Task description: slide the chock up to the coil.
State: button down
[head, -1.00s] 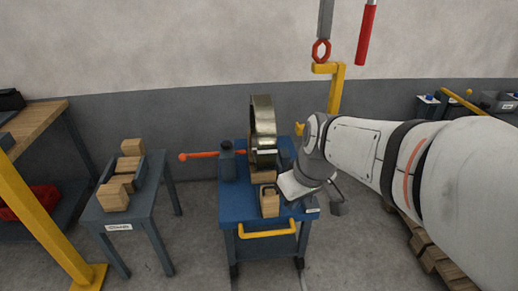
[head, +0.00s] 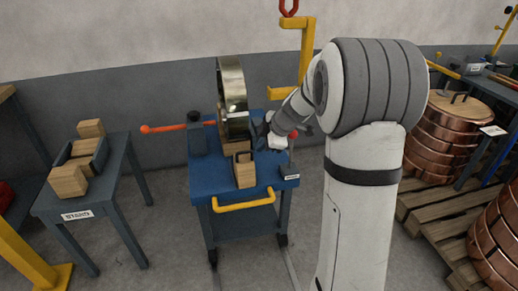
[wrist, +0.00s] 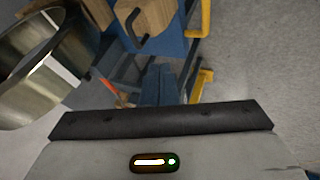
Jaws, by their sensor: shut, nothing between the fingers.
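The coil (head: 232,85), an upright shiny metal ring, stands on the blue cart top (head: 213,178). It also shows large at the left of the wrist view (wrist: 25,90). The chock (head: 244,174), a wooden block with a dark handle, sits on the cart in front of the coil. It is at the top of the wrist view (wrist: 158,20). My gripper (head: 272,139) is shut and empty, just right of the coil and behind the chock, apart from the chock. Its fingertips are hard to make out.
A post with an orange bar (head: 178,127) stands on the cart left of the coil. The cart has a yellow handle (head: 243,203) in front. A stand with wooden blocks (head: 68,182) is at the left. Copper coils (head: 440,130) lie on a pallet at the right. A yellow hook (head: 303,60) hangs behind.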

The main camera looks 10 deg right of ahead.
jog(key=x, duration=0.8)
send_over(244, 163)
jog(key=s+d, duration=0.1)
jog(key=s, duration=0.1)
jog(key=shift+f, duration=0.6)
jog(key=shift+w, duration=0.1)
